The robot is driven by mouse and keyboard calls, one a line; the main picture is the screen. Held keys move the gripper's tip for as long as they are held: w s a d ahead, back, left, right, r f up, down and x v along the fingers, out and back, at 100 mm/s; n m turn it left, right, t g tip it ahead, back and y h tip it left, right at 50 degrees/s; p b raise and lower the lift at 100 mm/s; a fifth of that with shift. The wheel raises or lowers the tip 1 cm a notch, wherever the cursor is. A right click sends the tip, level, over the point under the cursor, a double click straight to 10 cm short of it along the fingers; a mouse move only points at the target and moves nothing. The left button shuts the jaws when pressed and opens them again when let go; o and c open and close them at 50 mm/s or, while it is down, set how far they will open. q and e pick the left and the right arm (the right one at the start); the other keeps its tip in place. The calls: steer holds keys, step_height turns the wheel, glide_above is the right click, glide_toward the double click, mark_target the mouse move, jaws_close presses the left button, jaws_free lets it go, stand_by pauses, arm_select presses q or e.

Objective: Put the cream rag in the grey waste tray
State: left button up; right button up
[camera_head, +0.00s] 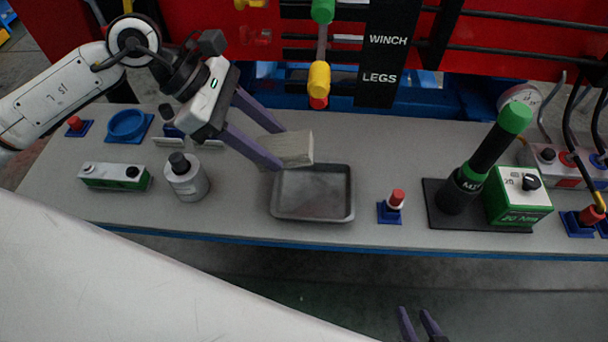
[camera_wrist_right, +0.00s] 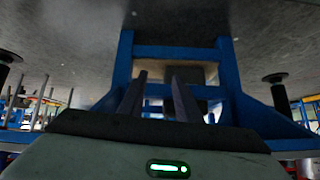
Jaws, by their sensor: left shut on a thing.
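The cream rag (camera_head: 292,149) shows in the head view as a pale, block-like bundle. My left gripper (camera_head: 280,150) is shut on it and holds it over the back left edge of the grey waste tray (camera_head: 345,208). I cannot tell the exact height of the rag above the rim. The tray is shallow and dark grey, and the part of its floor I see is bare. My right gripper (camera_head: 417,312) is low at the bottom of the head view, in front of the bench. It also shows in the right wrist view (camera_wrist_right: 158,80), with its fingers apart and nothing between them.
A grey canister (camera_head: 187,183) and a green box (camera_head: 115,177) stand left of the tray on the bench (camera_head: 240,220). A red-topped button (camera_head: 391,207) and a green-capped torque tool (camera_head: 480,165) stand right. A yellow-ended lever (camera_head: 319,77) hangs behind the tray.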

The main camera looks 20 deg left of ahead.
arm_select(q)
steer(key=d+f, duration=0.1)
steer(key=f, duration=0.1)
steer(key=d+f, duration=0.1)
steer(key=f, duration=0.2)
steer(key=w+d+f, duration=0.1)
steer(key=f, duration=0.2)
steer(key=shift+d+f, duration=0.2)
steer(key=shift+d, duration=0.2)
steer(key=shift+p+x, duration=0.35)
steer(key=shift+x, duration=0.75)
steer(key=shift+w+r+y+p, duration=0.1)
steer(key=shift+r+y+p, duration=0.15)
steer(key=shift+y+p, duration=0.35)
steer(key=shift+d+g+y+p, duration=0.3)
steer(key=shift+y+p, duration=0.15)
steer(key=shift+y, duration=0.05)
steer(key=shift+d+f+y+p, duration=0.15)
steer(key=shift+y+p, duration=0.15)
steer(key=shift+y, duration=0.2)
steer(key=shift+f, duration=0.65)
steer(key=shift+a+f, duration=0.2)
steer(key=shift+f, duration=0.2)
steer(key=shift+f, duration=0.1)
